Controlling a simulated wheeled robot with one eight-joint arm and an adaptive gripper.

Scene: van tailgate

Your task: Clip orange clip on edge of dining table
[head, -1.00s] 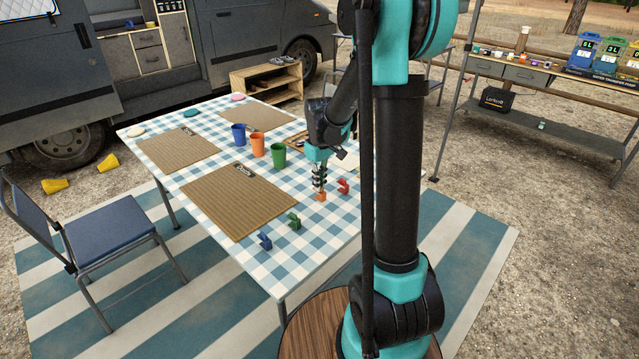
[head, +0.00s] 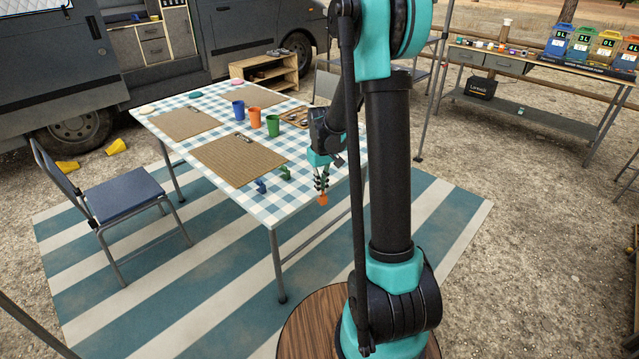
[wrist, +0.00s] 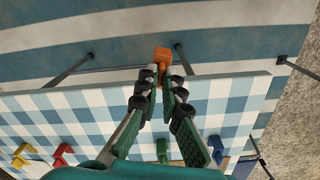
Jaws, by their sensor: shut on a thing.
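My gripper (head: 321,185) is shut on the orange clip (head: 323,199), which hangs below its fingertips. In the head view they are beside the near edge of the dining table (head: 277,217), which has a blue and white checked cloth. In the wrist view the fingers (wrist: 160,82) reach across the table edge (wrist: 225,79), and the orange clip (wrist: 161,56) shows past it, over the striped rug. The clip seems apart from the edge; its height against the tabletop is hard to tell.
On the table are a blue clip (head: 260,186), a green clip (head: 285,173), placemats (head: 240,160) and cups (head: 255,118). The wrist view also shows a red clip (wrist: 62,154) and a yellow clip (wrist: 22,155). A blue chair (head: 122,198) stands left. The rug beyond the edge is clear.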

